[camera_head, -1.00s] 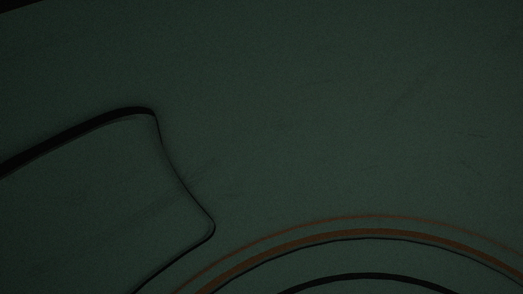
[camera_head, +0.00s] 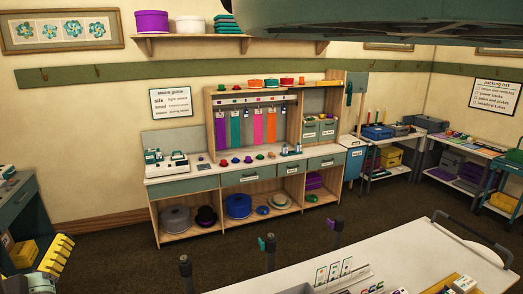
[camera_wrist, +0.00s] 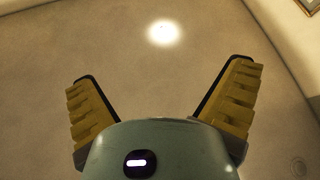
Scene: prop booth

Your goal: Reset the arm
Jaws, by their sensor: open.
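My gripper (camera_wrist: 161,76) shows in the wrist view with its two yellow ribbed fingers spread wide apart. Nothing is between them. Behind them is a plain beige surface, seemingly the ceiling, with a bright round light (camera_wrist: 164,32). In the head view, a yellow ribbed finger of my gripper shows at the lower left edge; the rest is mostly cut off. A large grey-green part of my arm hangs across the top right of the head view.
A workbench (camera_head: 240,178) with drawers and hats stands at the back wall. A white-topped table (camera_head: 290,278) with cards fills the lower right. Side tables (camera_head: 465,152) stand at the right, a dark cabinet (camera_head: 14,205) at the left. Brown carpet (camera_head: 120,262) between is open.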

